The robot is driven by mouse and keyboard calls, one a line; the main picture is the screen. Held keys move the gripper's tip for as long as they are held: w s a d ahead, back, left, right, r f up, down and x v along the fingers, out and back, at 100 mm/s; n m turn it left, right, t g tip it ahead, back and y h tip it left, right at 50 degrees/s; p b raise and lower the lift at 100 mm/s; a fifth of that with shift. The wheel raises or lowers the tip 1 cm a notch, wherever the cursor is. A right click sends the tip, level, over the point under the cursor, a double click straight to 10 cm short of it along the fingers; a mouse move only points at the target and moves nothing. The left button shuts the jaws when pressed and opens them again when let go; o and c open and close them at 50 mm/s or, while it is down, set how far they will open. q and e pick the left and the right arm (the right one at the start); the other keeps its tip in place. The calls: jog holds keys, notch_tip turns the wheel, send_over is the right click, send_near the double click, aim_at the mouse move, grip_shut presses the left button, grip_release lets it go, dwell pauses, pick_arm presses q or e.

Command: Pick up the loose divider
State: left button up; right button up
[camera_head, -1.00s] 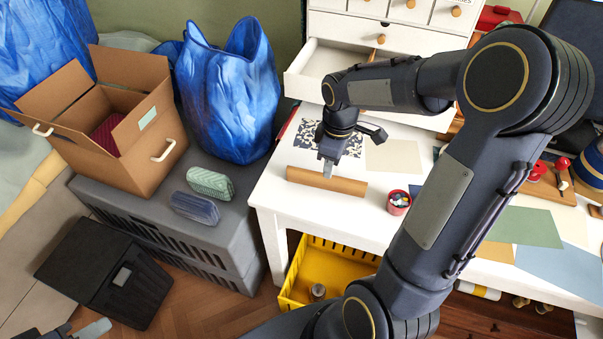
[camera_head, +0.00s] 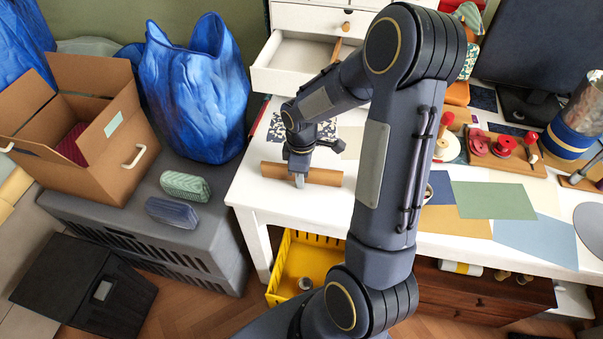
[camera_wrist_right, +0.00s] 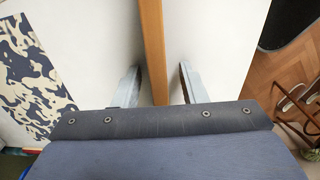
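The loose divider (camera_head: 326,177) is a long, thin brown wooden strip near the front left edge of the white desk. In the right wrist view, the divider (camera_wrist_right: 153,40) runs between the two fingers of my right gripper (camera_wrist_right: 158,78). The fingers are open, with a gap showing on each side of the strip. My left gripper is not in view.
Behind is an open white drawer (camera_head: 290,78) with a wooden strip in it. A patterned sheet (camera_wrist_right: 28,70) lies near the divider. A yellow crate (camera_head: 284,268) stands below the desk. At left are a cardboard box (camera_head: 112,160) and a blue bag (camera_head: 195,95).

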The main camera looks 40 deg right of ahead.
grip_shut()
jog(key=shift+r, duration=0.1)
